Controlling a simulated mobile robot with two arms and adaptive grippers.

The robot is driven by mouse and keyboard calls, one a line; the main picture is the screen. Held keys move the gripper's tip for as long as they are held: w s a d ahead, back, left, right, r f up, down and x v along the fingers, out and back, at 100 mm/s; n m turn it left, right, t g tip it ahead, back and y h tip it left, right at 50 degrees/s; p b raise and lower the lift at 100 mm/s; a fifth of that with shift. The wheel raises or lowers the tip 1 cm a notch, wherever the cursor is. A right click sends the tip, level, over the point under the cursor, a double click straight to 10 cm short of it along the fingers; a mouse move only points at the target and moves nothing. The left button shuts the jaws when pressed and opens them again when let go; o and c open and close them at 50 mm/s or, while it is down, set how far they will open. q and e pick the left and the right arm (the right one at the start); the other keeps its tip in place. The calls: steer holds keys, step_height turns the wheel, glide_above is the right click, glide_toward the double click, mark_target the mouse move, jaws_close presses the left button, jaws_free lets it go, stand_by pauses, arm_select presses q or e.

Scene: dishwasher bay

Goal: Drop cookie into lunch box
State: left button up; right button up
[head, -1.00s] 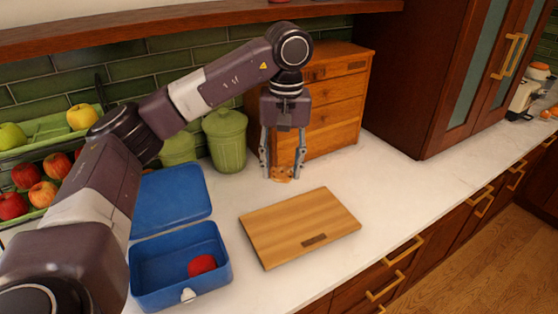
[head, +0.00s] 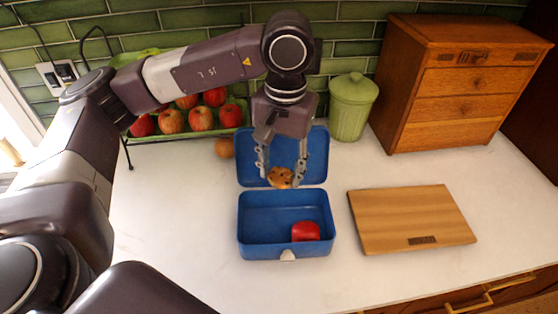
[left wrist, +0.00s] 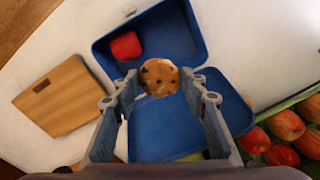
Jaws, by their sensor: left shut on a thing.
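A round brown cookie with dark chips (head: 280,177) is held between the fingertips of my left gripper (head: 281,172). It also shows in the left wrist view (left wrist: 160,77) between the two fingers (left wrist: 160,92). The blue lunch box (head: 262,246) stands open on the counter with its lid (head: 314,155) laid back behind it. In the head view the cookie is above the lid, near the back edge of the box. A red thing (head: 306,231) lies in the front right of the box. My right gripper is not in view.
A wooden cutting board (head: 415,215) lies right of the box. A green canister (head: 351,105) and a wooden drawer chest (head: 455,85) stand behind. A rack with several apples (head: 201,118) is at back left. The counter left of the box is clear.

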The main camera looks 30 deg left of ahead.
arm_select(q)
steer(key=shift+d+f, duration=0.1)
steer(key=shift+f, duration=0.45)
step_height(320, 180, down, 3)
steer(key=shift+b, duration=1)
steer(key=shift+f, duration=0.6)
steer(key=o, duration=0.7)
step_height(320, 180, up, 12)
glide_above(282, 176)
steer(key=shift+d, duration=0.1)
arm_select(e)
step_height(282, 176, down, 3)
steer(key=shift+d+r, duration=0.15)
arm_select(q)
steer(key=shift+w, duration=0.1)
